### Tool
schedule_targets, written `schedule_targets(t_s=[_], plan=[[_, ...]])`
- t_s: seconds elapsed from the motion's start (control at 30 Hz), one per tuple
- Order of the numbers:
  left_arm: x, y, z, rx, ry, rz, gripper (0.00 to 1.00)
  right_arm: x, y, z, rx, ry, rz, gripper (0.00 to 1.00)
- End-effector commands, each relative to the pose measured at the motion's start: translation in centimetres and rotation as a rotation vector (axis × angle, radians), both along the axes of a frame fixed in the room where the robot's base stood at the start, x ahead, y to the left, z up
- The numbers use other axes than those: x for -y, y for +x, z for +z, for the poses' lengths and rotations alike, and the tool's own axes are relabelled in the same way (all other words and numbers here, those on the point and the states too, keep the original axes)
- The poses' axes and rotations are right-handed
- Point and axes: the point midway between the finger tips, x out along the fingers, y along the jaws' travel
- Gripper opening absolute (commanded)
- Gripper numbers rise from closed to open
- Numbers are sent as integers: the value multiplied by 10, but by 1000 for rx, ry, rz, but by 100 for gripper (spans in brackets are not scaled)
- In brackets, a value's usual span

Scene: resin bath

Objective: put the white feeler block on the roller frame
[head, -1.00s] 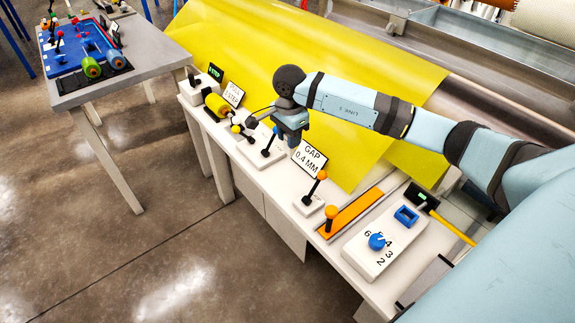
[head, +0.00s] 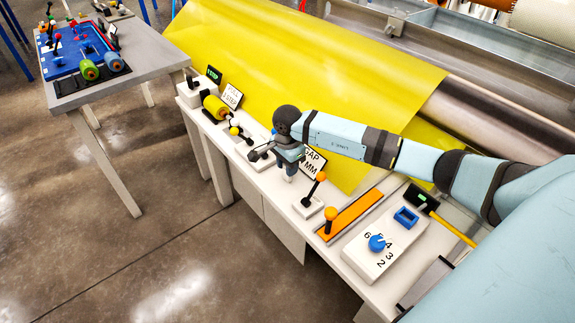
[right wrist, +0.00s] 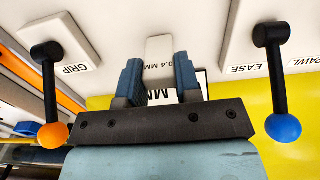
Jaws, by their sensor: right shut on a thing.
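The white feeler block (right wrist: 159,52), marked 0.4 MM, sits between the two blue fingers of my right gripper (right wrist: 158,85) in the right wrist view. In the head view my right gripper (head: 290,172) is low over the white bench, in front of the GAP sign (head: 316,163). It hides the block there, and I cannot tell whether the block touches the bench. A steel roller (head: 478,118) lies behind the bench under a yellow sheet; which part is the roller frame is unclear. My left gripper is out of view.
The GRIP lever with an orange ball (right wrist: 53,135) and the EASE lever with a blue ball (right wrist: 284,127) stand on either side of my right gripper. An orange strip (head: 350,213) and a white dial box (head: 385,248) are further right on the bench. A grey table (head: 140,65) stands at left.

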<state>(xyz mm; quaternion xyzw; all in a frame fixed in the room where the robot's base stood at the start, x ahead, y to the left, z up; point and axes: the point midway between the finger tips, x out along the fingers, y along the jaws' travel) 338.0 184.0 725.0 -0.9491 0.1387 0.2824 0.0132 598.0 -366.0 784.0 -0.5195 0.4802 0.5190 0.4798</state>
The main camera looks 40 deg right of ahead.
Motion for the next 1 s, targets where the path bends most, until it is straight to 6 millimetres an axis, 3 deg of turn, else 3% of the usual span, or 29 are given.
schedule_targets(t_s=[0.1, 0.13, 0.23, 0.63, 1.0], plan=[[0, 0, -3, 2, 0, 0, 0, 0, 0, -5, 1, 0, 0, 4], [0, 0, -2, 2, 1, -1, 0, 0, 0, -3, 1, 0, 0, 36], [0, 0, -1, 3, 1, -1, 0, 0, 0, -3, 0, 0, 0, 57], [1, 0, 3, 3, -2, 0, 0, 0, 1, 8, 2, -1, 0, 57], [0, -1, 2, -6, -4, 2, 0, 1, 1, 84, 4, -2, 0, 57]])
